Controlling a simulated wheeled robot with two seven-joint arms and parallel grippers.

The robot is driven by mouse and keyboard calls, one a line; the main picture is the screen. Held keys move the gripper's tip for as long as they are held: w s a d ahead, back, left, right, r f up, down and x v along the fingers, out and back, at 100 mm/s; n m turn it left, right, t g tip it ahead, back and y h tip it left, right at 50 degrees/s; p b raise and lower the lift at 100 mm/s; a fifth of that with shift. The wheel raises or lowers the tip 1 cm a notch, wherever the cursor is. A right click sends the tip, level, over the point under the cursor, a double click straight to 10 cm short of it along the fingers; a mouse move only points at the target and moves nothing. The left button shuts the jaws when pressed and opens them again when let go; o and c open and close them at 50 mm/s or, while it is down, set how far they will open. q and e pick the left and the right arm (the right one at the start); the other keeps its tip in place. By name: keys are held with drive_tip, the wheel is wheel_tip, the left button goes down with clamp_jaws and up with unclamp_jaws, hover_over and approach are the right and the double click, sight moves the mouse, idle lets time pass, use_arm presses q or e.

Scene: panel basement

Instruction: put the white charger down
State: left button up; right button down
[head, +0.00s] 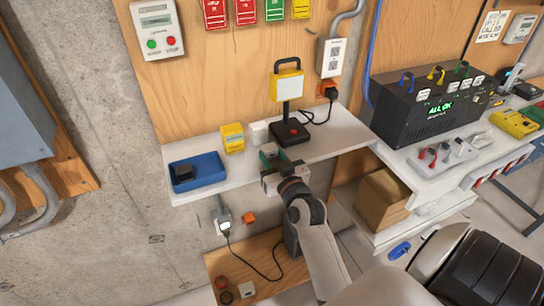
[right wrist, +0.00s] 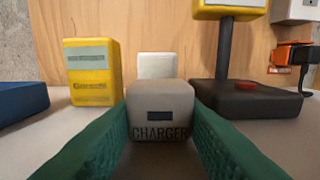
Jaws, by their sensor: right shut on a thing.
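The white charger (right wrist: 160,112), a small pale block with a dark slot and the word CHARGER on its face, is upright between the green fingers of my right gripper (right wrist: 160,145). In the head view my right gripper (head: 275,155) is over the front edge of the white shelf (head: 340,135), shut on the charger (head: 270,148), which is partly hidden there. I cannot tell whether the charger's underside touches the shelf. My left gripper is not in view.
Behind the charger stand a white block (head: 258,132) and a yellow box (head: 232,138). A blue tray (head: 209,163) with a dark item is at the left. A black-based stand (head: 290,134) with a red button is at the right. Bare shelf lies further right.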

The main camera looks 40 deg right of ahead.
drive_tip(key=shift+f, duration=0.15)
drive_tip(key=c, duration=0.9)
unclamp_jaws()
drive_tip(key=shift+c, duration=0.2)
